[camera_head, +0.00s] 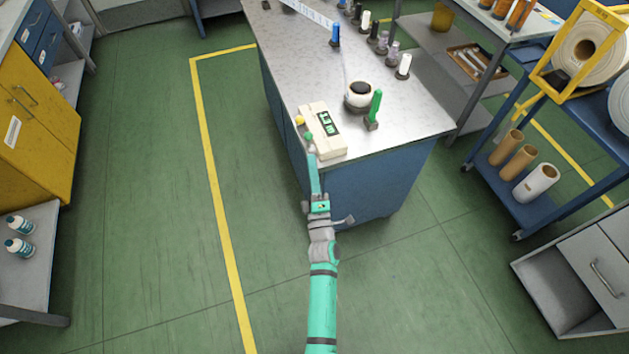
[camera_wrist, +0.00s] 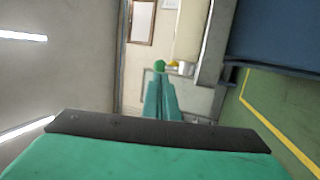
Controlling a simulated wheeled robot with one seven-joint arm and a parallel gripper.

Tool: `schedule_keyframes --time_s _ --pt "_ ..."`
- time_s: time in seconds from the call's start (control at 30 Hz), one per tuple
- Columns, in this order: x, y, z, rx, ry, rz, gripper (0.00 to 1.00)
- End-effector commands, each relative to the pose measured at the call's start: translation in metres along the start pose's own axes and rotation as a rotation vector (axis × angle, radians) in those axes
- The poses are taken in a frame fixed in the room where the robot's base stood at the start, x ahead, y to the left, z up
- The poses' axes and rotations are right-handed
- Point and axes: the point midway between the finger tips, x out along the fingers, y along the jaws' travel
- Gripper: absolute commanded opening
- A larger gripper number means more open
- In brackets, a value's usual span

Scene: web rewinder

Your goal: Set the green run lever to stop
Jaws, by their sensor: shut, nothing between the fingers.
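A green upright lever handle (camera_head: 375,105) stands on a small grey base on the bench, to the right of a beige control box (camera_head: 310,111). The box has a dark panel with green marks. A round green knob (camera_head: 308,136) and a yellow knob (camera_head: 299,120) are on its left side. I cannot tell for certain which green part is the run lever. My gripper (camera_head: 312,156) is shut and empty, just below the green knob. In the wrist view, the green knob (camera_wrist: 159,65) shows just beyond my fingertips (camera_wrist: 160,76); contact is unclear.
The steel-topped bench (camera_head: 290,60) carries a white roll (camera_head: 359,97) and several spools. A blue cart (camera_head: 545,210) with rolls stands right, a yellow cabinet (camera_head: 30,150) left. Green floor around my arm is clear.

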Motion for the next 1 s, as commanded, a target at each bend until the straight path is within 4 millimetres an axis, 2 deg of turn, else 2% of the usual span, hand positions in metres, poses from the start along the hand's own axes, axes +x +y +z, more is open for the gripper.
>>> schedule_keyframes --time_s 0.1,0.3,1.0 --pt "0.021 0.001 0.0 -0.001 -0.001 0.001 0.0" --pt "0.041 0.0 0.0 -0.001 -0.001 0.001 0.0" --pt "0.048 0.001 0.0 0.0 -0.002 -0.001 0.0"
